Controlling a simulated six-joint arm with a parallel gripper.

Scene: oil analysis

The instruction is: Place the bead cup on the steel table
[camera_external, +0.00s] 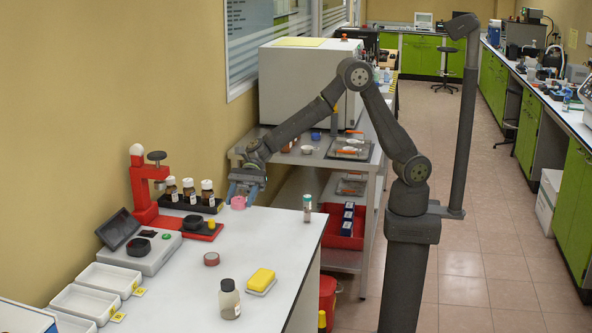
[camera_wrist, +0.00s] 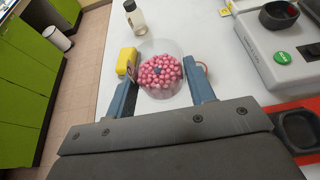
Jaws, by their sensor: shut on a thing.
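The bead cup (camera_wrist: 160,72) is a clear cup filled with pink beads, with one dark bluish spot among them. In the wrist view it sits between the two blue fingers of my gripper (camera_wrist: 163,90), which is shut on it. In the outside view the cup (camera_external: 238,203) shows as a small pink shape below my gripper (camera_external: 241,193), over the far part of the white counter. I cannot tell whether its base touches the counter. The steel table (camera_external: 377,160) stands beyond the counter, with a lower shelf.
The steel table carries a large white instrument (camera_external: 310,85), small dishes and a tray (camera_external: 349,149). A red stand (camera_external: 143,185), brown bottles (camera_external: 190,191) and a clear vial (camera_external: 307,207) are near my gripper. A yellow sponge (camera_external: 262,279) and bottle (camera_external: 229,299) stand nearer the front.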

